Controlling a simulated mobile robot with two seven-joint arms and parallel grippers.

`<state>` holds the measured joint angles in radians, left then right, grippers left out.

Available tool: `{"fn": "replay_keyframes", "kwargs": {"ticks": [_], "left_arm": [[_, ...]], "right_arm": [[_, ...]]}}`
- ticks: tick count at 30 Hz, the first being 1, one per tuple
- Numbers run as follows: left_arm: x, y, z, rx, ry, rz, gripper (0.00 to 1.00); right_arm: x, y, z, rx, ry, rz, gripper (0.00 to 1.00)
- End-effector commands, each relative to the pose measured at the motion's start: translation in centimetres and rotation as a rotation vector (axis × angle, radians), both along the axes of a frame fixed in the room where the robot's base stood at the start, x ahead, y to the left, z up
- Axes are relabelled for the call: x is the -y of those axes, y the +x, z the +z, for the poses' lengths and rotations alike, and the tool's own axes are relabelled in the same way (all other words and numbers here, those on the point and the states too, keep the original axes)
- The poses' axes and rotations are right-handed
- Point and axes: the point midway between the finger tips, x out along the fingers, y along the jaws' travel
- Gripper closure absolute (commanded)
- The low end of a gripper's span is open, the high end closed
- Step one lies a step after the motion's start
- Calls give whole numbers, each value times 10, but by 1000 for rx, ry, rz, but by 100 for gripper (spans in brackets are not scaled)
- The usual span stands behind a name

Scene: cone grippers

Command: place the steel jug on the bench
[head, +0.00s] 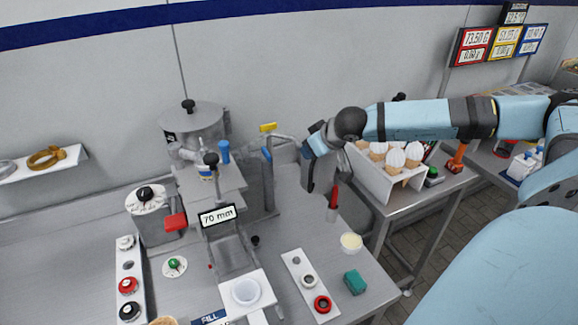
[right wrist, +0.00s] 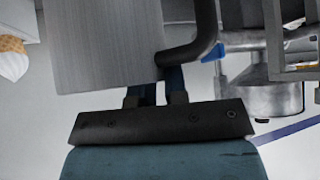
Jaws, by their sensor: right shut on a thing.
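The steel jug (right wrist: 100,45) fills the upper left of the right wrist view, with brushed grey metal and a dark curved handle (right wrist: 196,40) on its right. My right gripper (head: 314,172) is shut on the jug, its fingers at the handle side. In the head view the gripper hangs over the back right part of the steel bench (head: 318,236), and the arm hides part of that area. I cannot tell whether the jug's base touches the bench. My left gripper is not in view.
A filling machine (head: 195,125) with a 70 mm sign (head: 217,216) stands left of the gripper. A red-handled tool (head: 333,203), a cream-filled bowl (head: 351,242) and a green block (head: 355,282) are on the bench's right. A holder of white cones (head: 385,185) stands beyond.

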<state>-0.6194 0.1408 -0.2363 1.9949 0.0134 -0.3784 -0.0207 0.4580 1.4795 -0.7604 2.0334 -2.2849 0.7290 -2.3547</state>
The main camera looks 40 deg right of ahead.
Motion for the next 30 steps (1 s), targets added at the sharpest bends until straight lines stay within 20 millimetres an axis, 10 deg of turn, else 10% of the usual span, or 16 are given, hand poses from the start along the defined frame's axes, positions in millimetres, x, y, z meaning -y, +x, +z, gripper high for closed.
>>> {"fn": "replay_keyframes", "kwargs": {"ticks": [10,30], "left_arm": [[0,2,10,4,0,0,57],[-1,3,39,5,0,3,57]], "right_arm": [[-1,0,-78,0,0,0,100],[-4,81,-81,-1,1,-1,100]]}}
